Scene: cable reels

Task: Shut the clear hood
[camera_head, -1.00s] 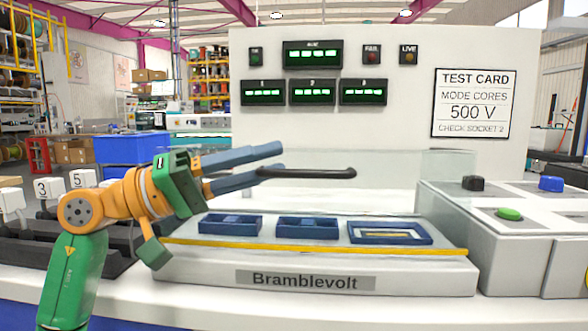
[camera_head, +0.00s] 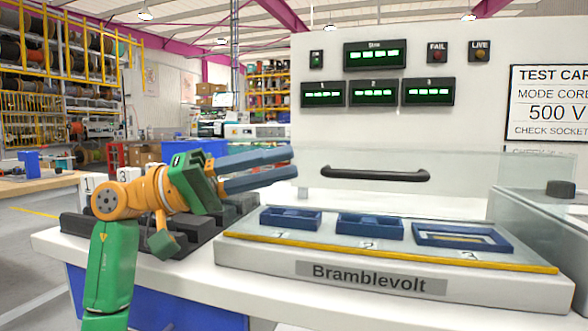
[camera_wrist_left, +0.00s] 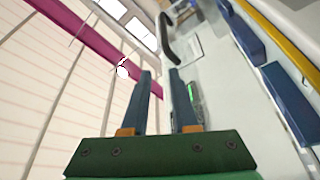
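The clear hood (camera_head: 465,172) is a see-through panel standing raised over the Bramblevolt tester (camera_head: 300,262). Its black bar handle (camera_head: 375,175) runs across it and also shows beyond my fingertips in the left wrist view (camera_wrist_left: 168,40). My left gripper (camera_head: 295,163) is left of the handle's left end in the head view, with a visible gap between them. Its two blue fingers are parted and empty, as the left wrist view also shows (camera_wrist_left: 161,73). My right gripper is out of view.
Several blue sockets (camera_head: 370,227) lie on the tester deck behind a yellow front strip (camera_head: 390,252). A grey box with a dark button (camera_head: 560,188) stands at the right. Dark blocks (camera_head: 90,228) stand left, behind my left arm. A display panel (camera_head: 470,100) rises behind.

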